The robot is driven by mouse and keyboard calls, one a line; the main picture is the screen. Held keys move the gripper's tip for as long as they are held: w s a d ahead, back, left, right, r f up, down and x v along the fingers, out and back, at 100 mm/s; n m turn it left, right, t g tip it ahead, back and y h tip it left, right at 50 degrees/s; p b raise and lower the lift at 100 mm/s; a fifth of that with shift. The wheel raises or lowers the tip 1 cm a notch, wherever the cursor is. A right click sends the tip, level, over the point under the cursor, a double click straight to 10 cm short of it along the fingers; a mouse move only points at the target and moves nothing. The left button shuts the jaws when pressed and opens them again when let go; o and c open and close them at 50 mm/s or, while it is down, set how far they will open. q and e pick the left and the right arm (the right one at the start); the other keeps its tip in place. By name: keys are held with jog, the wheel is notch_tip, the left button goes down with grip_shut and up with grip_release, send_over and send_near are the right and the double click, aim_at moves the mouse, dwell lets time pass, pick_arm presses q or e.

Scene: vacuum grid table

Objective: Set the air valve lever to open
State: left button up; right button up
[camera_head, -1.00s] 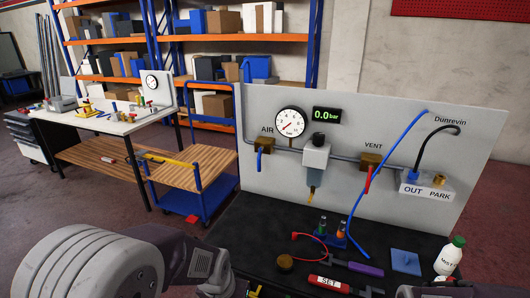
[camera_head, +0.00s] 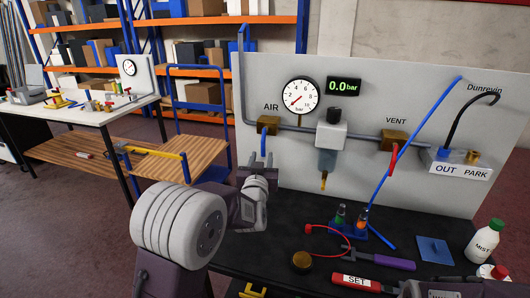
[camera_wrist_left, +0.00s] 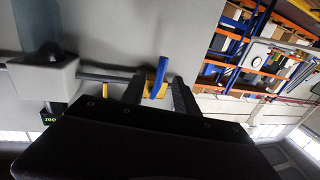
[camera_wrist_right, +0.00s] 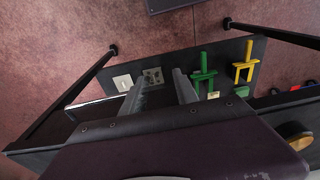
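The air valve is a brass block (camera_head: 268,125) on the grey pipe under the AIR label, with a blue lever (camera_head: 263,146) hanging down from it. My left gripper (camera_head: 258,163) is in front of the panel, just below and close to this lever. In the left wrist view the blue lever (camera_wrist_left: 159,72) shows in the gap between my two spread fingers (camera_wrist_left: 157,95); I cannot tell whether they touch it. The gauge (camera_head: 300,96) needle is near zero and the display (camera_head: 343,87) reads 0.0 bar. My right gripper (camera_wrist_right: 163,92) is open and empty in the right wrist view.
The vent valve (camera_head: 394,140) with a red lever, a filter bowl (camera_head: 327,158) and the OUT/PARK block (camera_head: 460,163) are on the same panel (camera_head: 430,100). A blue hose crosses its right half.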

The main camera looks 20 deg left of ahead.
aim_at(264, 145)
pick_arm(q)
jog(key=w, duration=0.3)
jog(key=w+a+p, duration=0.1)
jog(key=w, duration=0.5)
jog(key=shift+a, duration=0.3)
jog(key=shift+c, duration=0.4)
grip_shut()
dwell(0.6)
